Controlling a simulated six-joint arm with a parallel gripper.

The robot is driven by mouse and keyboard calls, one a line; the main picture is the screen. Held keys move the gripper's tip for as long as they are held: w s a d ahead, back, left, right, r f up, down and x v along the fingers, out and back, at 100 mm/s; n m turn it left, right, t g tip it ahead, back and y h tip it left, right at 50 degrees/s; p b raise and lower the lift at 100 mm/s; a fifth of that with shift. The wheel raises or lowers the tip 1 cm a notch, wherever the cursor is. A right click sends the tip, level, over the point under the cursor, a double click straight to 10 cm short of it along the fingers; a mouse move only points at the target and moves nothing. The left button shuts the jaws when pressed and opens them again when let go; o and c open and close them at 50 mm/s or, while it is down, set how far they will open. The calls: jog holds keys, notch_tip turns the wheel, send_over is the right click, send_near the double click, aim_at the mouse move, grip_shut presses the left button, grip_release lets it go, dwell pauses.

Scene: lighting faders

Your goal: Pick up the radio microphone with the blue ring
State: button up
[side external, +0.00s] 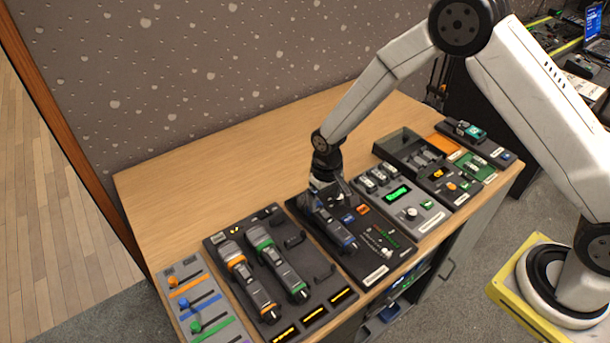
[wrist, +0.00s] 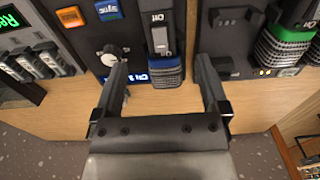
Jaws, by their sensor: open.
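The radio microphone with the blue ring (side external: 337,231) lies on the dark control panel (side external: 372,272) at the middle of the desk. It is a dark handheld body, partly hidden by my gripper in the side view. In the wrist view, the blue-ring microphone (wrist: 161,40) points towards my gripper, its blue band at the near end. My gripper (side external: 325,200) is over its far end. In the wrist view my gripper (wrist: 162,66) is open, with one finger on each side of the microphone's line. Whether the fingers touch it, I cannot tell.
A dark rack (side external: 222,252) to the left holds an orange-ring microphone (side external: 249,280) and a green-ring microphone (side external: 278,264), with an empty place on its right. Faders (side external: 196,303) stand far left. A grey panel (side external: 405,200) with a green display is close on the right. Bare desk (side external: 235,165) lies behind.

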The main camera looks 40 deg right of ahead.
aim_at(325, 214)
jog(key=shift+f, duration=1.05)
jog(key=shift+s+f, duration=0.15)
jog(key=shift+f, duration=1.15)
jog(key=shift+s+f, duration=0.15)
jog(key=shift+f, duration=1.15)
grip_shut()
